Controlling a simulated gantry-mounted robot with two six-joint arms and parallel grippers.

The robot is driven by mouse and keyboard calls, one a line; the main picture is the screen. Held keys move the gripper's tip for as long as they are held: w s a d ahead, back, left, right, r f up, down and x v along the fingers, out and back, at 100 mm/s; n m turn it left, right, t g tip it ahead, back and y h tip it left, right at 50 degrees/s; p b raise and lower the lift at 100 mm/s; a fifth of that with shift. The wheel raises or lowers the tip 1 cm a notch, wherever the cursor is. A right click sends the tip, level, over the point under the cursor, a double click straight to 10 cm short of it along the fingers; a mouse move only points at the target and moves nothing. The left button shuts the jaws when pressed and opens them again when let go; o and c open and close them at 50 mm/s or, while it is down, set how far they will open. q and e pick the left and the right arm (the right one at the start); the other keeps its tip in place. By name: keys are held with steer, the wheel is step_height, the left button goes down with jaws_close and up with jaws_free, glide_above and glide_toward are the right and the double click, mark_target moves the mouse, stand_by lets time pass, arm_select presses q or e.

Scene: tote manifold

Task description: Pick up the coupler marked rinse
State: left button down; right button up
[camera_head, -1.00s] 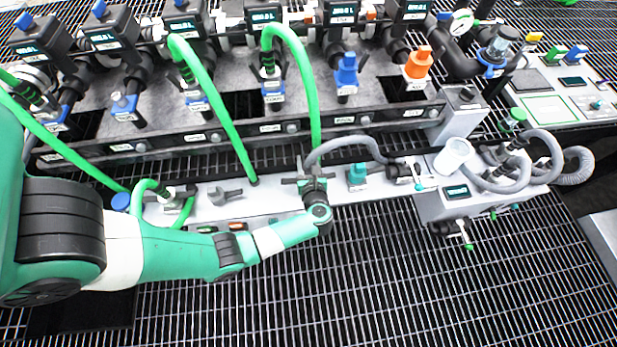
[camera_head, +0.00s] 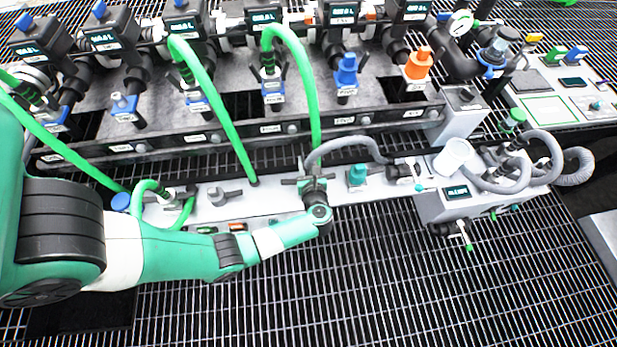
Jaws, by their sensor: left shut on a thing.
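My left gripper (camera_head: 312,184) is low over the light shelf in front of the manifold. It is shut on a hose-end coupler, which my gripper mostly hides. A grey hose (camera_head: 345,142) arches up from that spot and runs right to a fitting on the shelf. I cannot read a rinse label on the held piece. I cannot tell whether it is clear of the shelf. A teal coupler (camera_head: 357,175) stands on the shelf just right of my gripper. My right gripper is not in view.
Green hoses (camera_head: 226,115) hang from the valve manifold to the shelf (camera_head: 265,203), one close behind my gripper. Open grating (camera_head: 420,290) lies in front.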

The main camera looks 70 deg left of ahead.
arm_select(q)
steer(key=shift+r, duration=0.1)
stand_by(0.6)
steer(key=shift+r+p, duration=0.45)
steer(key=shift+r, duration=0.05)
steer(key=s+d+r+p, duration=0.9)
steer(key=d+r+p, duration=0.1)
steer(key=r, duration=0.2)
steer(key=shift+s+d, duration=0.2)
steer(key=shift+d, duration=0.05)
